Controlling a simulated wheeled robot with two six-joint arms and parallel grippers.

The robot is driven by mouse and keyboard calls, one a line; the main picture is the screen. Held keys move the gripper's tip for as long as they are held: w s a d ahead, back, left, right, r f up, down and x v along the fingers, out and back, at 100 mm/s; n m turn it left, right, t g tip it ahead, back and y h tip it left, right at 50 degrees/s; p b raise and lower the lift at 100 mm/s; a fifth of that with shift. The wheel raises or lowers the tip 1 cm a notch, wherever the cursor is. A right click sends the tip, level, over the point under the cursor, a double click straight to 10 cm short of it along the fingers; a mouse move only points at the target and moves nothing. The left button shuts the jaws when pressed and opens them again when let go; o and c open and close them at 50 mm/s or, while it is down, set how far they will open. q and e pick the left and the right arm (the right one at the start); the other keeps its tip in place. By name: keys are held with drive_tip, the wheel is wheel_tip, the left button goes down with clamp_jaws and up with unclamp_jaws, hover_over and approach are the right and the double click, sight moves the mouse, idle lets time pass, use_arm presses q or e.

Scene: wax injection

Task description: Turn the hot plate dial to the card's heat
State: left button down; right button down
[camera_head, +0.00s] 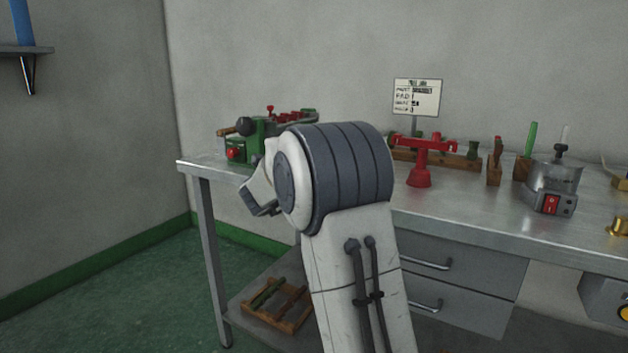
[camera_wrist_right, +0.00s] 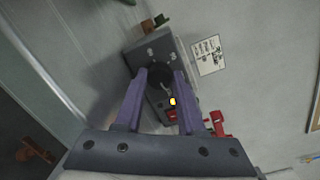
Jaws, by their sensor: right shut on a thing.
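The dark round dial (camera_wrist_right: 160,75) is on the face of a grey box, the hot plate (camera_wrist_right: 155,50), in the right wrist view. My right gripper (camera_wrist_right: 164,82) has its purple fingers on either side of the dial and is shut on it. In the head view my arm hides the hot plate, the dial and the fingers. The white card (camera_head: 416,97) stands at the back of the bench, and also shows in the wrist view (camera_wrist_right: 208,55). Its small writing and the dial's setting are not readable. My left gripper is in neither view.
A green machine (camera_head: 242,150) with a black knob stands at the bench's left end. A red stand (camera_head: 420,165) is right of my arm. Farther right is a metal pot with a red switch (camera_head: 552,190). The bench front (camera_head: 470,215) is clear.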

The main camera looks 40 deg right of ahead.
drive_tip(key=shift+s+d+f+m+b, duration=0.1)
drive_tip(key=shift+s+f+m+b, duration=0.1)
drive_tip(key=shift+m+b, duration=0.35)
drive_tip(key=c, duration=0.8)
unclamp_jaws()
drive_tip(key=shift+w+r, duration=0.1)
drive_tip(key=shift+a, duration=0.2)
drive_tip(key=p+v, duration=0.1)
drive_tip(key=v, duration=0.9)
drive_tip(key=shift+a, duration=0.1)
